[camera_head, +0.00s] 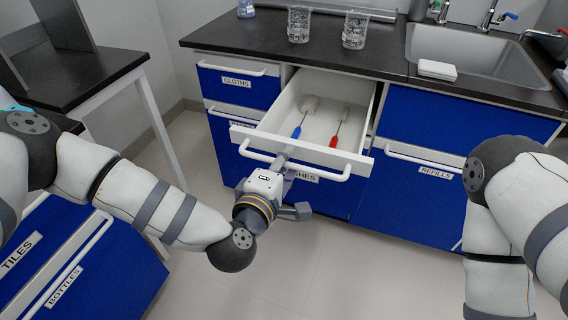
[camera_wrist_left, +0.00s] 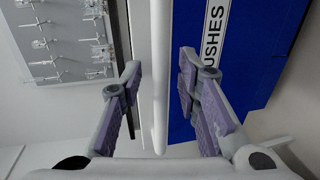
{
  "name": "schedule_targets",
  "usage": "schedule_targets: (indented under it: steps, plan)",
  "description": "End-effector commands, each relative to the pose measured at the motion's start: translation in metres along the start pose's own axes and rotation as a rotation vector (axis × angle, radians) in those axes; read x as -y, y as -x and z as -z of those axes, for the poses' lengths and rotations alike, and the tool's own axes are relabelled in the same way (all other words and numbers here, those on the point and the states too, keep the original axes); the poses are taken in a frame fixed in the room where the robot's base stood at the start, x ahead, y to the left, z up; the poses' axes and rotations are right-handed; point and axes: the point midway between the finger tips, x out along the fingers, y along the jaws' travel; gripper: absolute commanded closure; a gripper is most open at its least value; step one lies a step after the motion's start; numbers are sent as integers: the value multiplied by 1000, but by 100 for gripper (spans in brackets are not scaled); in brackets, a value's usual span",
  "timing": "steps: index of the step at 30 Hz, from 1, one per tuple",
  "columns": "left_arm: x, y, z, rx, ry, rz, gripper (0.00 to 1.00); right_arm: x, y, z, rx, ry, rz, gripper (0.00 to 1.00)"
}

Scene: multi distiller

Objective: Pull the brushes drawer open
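The brushes drawer (camera_head: 366,160) is pulled out from the cabinet in the head view. Two brushes lie in it, one with a blue handle (camera_head: 297,132) and one with a red handle (camera_head: 334,141). My left gripper (camera_head: 288,178) is at the left part of this handle. In the left wrist view the fingers (camera_wrist_left: 160,95) are apart, with the white handle bar (camera_wrist_left: 160,50) between them and gaps on both sides. My right gripper is out of view.
The cloths drawer (camera_head: 237,86) and refills drawer (camera_head: 425,165) are shut beside it. Two glass beakers (camera_head: 298,25) (camera_head: 354,30) and a sink (camera_head: 470,55) are on the black counter above. Blue drawers (camera_head: 95,260) stand at the lower left. The floor in front is clear.

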Motion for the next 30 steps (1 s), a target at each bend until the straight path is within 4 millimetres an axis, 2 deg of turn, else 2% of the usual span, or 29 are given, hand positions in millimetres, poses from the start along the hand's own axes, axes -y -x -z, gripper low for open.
schedule_targets:
  steps: [4,9,15,20,30]
  plan:
    - [1,22,-1,3,1,3,70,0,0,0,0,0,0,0]
    - [1,69,0,3,2,4,70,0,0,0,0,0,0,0]
    - [1,109,0,2,0,1,70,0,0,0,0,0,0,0]
    - [0,119,0,0,0,0,70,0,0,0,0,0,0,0]
    - [0,119,0,0,0,0,70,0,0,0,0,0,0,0]
